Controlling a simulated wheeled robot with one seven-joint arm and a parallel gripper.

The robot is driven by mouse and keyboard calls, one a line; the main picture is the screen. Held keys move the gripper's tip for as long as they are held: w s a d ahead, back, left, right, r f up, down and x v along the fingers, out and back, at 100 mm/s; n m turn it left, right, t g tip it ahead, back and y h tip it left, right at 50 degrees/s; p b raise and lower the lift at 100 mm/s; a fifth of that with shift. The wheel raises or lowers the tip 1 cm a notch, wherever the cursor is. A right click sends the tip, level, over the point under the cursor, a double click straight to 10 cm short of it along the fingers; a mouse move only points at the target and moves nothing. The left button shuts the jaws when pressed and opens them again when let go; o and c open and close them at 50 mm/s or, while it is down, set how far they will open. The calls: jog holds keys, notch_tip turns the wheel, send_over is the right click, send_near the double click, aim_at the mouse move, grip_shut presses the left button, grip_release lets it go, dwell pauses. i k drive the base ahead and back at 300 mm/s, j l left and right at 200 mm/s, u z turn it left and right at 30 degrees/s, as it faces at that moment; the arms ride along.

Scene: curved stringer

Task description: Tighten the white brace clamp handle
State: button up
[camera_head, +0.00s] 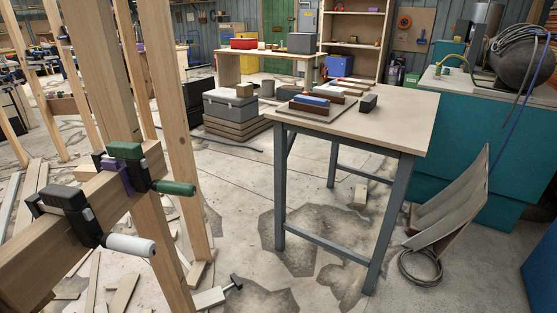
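The white clamp handle (131,245) sticks out to the right from a black clamp (72,208) at the lower left. This clamp sits on a thick wooden beam (40,262). Behind it on the same beam is a second clamp with a green handle (174,188) and a green and purple body (122,160). The white handle looks free, with nothing touching it. I cannot tell how tight either clamp is. My gripper is not in view.
Upright wooden posts (100,70) stand beside the clamps. A workbench (400,120) with grey legs holds a tray of blocks. A tilted grey panel (450,210) and coiled cable (420,268) lie at right. Wood scraps litter the left floor; the middle floor is mostly open.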

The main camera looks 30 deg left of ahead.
aim_at(134, 246)
jog(key=i+u, duration=0.35)
jog(key=u, duration=0.15)
jog(key=i+l+u, duration=0.25)
jog(key=u, duration=0.25)
jog(key=i+l+u, duration=0.3)
jog(key=u, duration=0.15)
jog(key=i+l+u, duration=0.2)
jog(key=l+u, duration=0.3)
jog(key=i+l+u, duration=0.1)
jog(key=l+u, duration=0.25)
jog(key=u, duration=0.15)
jog(key=l+u, duration=0.5)
jog(key=k+l, duration=0.1)
jog(key=l, duration=0.25)
jog(key=k+l, duration=0.1)
jog(key=l, duration=0.2)
jog(key=k+l+u, duration=0.1)
jog(key=l, duration=0.25)
jog(key=k+l, duration=0.1)
jog(key=l, duration=0.2)
